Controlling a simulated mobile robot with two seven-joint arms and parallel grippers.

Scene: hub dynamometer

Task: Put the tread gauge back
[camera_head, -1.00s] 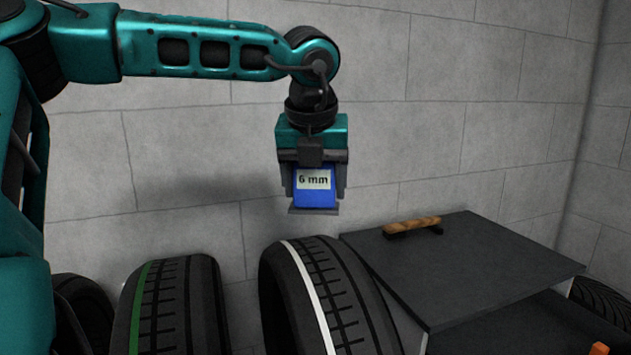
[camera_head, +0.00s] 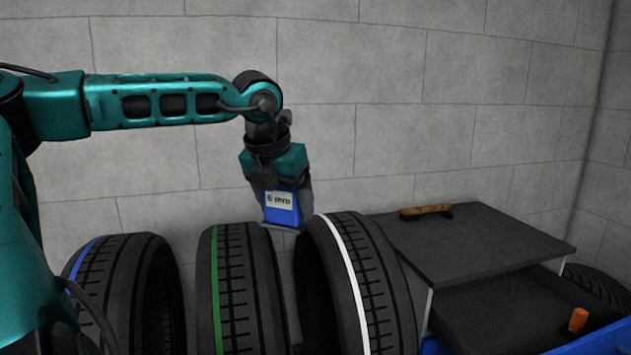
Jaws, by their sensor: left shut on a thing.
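The tread gauge (camera_head: 283,211) is a blue block with a pale display, its text blurred now. My left gripper (camera_head: 280,222) is shut on it and holds it tilted, above and behind the gap between the green-striped tyre (camera_head: 240,290) and the white-striped tyre (camera_head: 360,280). Whether the gauge touches a tyre I cannot tell. My right gripper is not in view.
A blue-striped tyre (camera_head: 125,290) stands at left. At right is a dark cabinet top (camera_head: 480,240) with a wooden handle (camera_head: 426,211). Below it a blue-sided open drawer (camera_head: 598,340) holds an orange thing (camera_head: 578,319). Another tyre (camera_head: 600,287) lies behind at far right.

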